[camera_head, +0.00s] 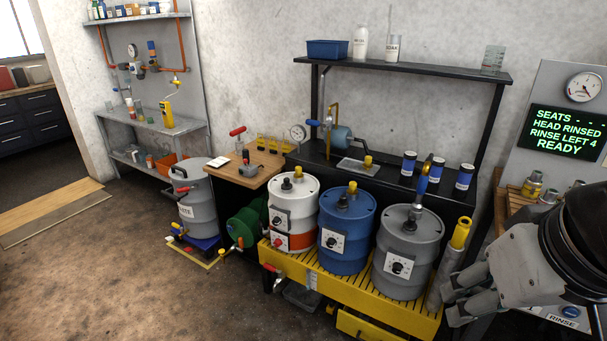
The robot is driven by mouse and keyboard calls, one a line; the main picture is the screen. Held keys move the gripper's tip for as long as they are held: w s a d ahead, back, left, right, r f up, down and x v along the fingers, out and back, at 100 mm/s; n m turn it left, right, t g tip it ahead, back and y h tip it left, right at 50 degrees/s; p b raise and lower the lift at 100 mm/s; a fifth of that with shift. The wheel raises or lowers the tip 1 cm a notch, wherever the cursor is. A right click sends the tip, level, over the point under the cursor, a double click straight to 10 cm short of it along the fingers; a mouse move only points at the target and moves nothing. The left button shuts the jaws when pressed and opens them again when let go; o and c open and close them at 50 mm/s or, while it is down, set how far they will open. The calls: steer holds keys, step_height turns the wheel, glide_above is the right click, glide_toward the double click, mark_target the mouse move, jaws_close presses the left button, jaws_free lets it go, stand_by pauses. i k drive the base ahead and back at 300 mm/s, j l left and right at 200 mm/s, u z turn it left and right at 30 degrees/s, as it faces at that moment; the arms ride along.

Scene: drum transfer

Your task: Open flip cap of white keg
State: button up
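The white keg (291,205) stands upright on the yellow grated platform, at the left end of a row of three. It has a white body with an orange-red lower band and dial plates on its front. On its lid are a black fitting (286,184) and a small yellow cap (298,172). Whether a flip cap there is open or closed is too small to tell. My gripper (450,301) is at the lower right, apart from the keg, beyond the blue and grey drums. Its two fingers look spread, with nothing visible between them.
A blue drum (345,238) and a grey drum (406,255) stand right of the keg on the yellow platform (375,305). A tall fitting (419,190) rises from the grey drum. A black shelf (400,67) stands behind. Open floor (130,260) lies front left.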

mark_target(286, 185)
steer(key=i+j+z, duration=0.1)
steer(key=i+j, duration=0.75)
steer(key=i+j+z, duration=0.15)
steer(key=i+j, duration=0.25)
steer(key=j, duration=0.2)
steer(key=i+j, duration=0.4)
steer(key=j, duration=0.15)
steer(key=i+j+z, duration=0.15)
steer(key=i+j, duration=0.25)
steer(key=j, duration=0.1)
